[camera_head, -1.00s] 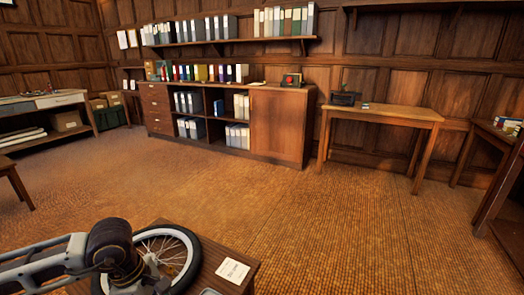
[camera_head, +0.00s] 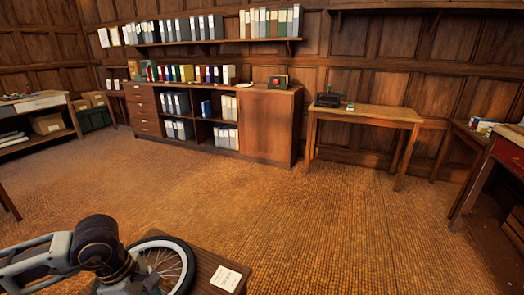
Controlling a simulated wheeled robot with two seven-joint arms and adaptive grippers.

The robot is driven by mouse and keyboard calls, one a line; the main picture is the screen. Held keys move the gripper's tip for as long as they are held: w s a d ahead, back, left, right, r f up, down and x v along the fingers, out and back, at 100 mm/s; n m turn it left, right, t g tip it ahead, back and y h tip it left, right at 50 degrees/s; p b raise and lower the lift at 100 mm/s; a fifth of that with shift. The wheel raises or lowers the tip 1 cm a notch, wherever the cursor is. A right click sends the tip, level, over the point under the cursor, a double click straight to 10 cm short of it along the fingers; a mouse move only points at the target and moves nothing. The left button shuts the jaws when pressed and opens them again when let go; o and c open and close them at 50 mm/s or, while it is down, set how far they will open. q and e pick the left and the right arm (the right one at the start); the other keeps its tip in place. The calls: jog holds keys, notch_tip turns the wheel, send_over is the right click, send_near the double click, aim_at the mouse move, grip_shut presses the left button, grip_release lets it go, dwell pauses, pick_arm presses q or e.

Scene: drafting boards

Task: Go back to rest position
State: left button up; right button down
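Part of my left arm (camera_head: 98,243) comes in from the left at the bottom of the head view. It is a grey link with a dark joint. Its gripper is cut off below the picture or hidden, so I cannot see its fingers. My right arm and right gripper are not in view. No object is seen in a gripper.
A spoked wheel (camera_head: 180,262) stands partly behind my arm on a small dark wooden table (camera_head: 207,289), with a white note (camera_head: 226,278) beside it. A wooden cabinet (camera_head: 268,126) with binders and a side table (camera_head: 370,112) line the back wall. The middle floor is clear.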

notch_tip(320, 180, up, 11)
jog(key=p, duration=1)
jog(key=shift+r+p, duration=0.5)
jog(key=shift+p, duration=0.1)
